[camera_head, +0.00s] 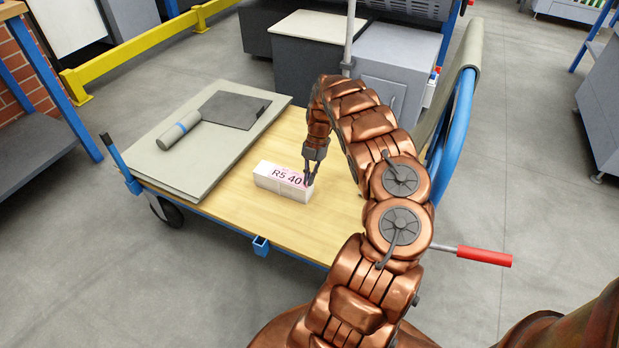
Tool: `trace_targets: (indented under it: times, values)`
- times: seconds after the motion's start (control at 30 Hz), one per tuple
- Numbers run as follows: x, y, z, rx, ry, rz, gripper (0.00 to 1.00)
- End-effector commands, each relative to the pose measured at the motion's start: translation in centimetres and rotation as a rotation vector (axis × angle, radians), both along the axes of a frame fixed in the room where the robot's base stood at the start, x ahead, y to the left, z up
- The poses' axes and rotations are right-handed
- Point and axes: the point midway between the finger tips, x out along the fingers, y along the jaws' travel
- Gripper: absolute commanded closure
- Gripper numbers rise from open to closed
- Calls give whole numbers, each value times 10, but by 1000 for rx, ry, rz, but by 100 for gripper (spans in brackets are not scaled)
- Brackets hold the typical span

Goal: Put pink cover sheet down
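A pale pink cover sheet (285,175) marked "R5 40" lies flat on top of a white block-like bundle (278,190). The bundle rests on the wooden deck of a cart (230,215). My gripper (310,181) points down at the right end of the sheet and bundle. Its fingertips overlap that end in the picture. The fingers look close together, but I cannot tell whether they hold the sheet's edge or are only beside it. The far side of the bundle's right end is hidden by the fingers.
A blue cart handle (462,125) stands at right. The deck in front of the bundle is clear.

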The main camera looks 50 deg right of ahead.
Motion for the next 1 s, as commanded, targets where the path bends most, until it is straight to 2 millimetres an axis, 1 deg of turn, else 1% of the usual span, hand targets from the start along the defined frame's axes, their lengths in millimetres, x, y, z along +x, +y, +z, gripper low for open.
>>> trace_targets:
  times: [0.07, 0.37, 0.77, 0.87, 1.0]
  values:
    - [0, 0, -2, 1, 0, 0, 100]
    - [0, 0, -2, 0, 0, 0, 69]
    - [0, 0, 0, -1, 0, 0, 69]
    - [3, -5, 13, -3, -5, -1, 69]
    - [5, -14, 37, -2, -4, 2, 69]
